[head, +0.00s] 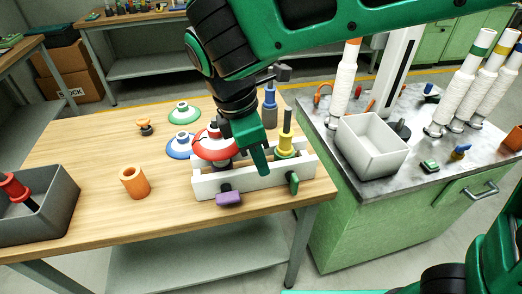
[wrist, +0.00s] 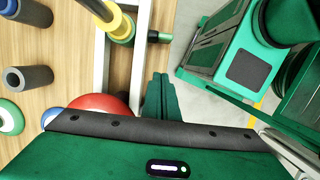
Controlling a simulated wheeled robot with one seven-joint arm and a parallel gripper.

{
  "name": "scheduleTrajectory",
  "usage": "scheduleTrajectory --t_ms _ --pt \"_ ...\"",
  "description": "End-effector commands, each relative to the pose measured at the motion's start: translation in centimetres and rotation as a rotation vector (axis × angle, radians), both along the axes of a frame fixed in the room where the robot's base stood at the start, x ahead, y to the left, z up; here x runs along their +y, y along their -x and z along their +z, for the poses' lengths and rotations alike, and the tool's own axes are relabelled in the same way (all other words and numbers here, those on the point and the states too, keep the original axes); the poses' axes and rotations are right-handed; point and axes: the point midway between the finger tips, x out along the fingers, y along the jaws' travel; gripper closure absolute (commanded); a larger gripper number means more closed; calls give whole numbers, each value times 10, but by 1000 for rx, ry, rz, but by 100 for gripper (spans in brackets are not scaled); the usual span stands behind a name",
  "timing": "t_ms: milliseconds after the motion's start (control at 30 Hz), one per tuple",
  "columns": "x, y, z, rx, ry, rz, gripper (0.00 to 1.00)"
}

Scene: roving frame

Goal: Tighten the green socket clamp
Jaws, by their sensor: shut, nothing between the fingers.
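The white fixture block (head: 255,181) sits near the right front edge of the wooden table. A green clamp handle (head: 293,183) sticks out of its front face at the right end; it also shows in the wrist view (wrist: 160,37). A purple clamp handle (head: 229,198) is on the same face at the left. My gripper (head: 264,171) is shut and empty, pointing down over the fixture between the two handles, left of the green one. In the wrist view my gripper (wrist: 159,82) is apart from the green handle.
Blue (head: 179,146) and green (head: 184,112) domed pieces and an orange cup (head: 134,182) lie left. A grey bin (head: 38,210) stands far left. A white bin (head: 371,146) is on the right counter.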

Motion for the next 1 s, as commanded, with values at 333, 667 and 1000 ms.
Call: scheduleTrajectory --t_ms 333,667,1000 --pt "-22 -6 -54 0 -1 -5 100" --pt "-51 -14 -53 1 -1 -3 100" --pt "-52 -15 -53 1 -1 -2 100"
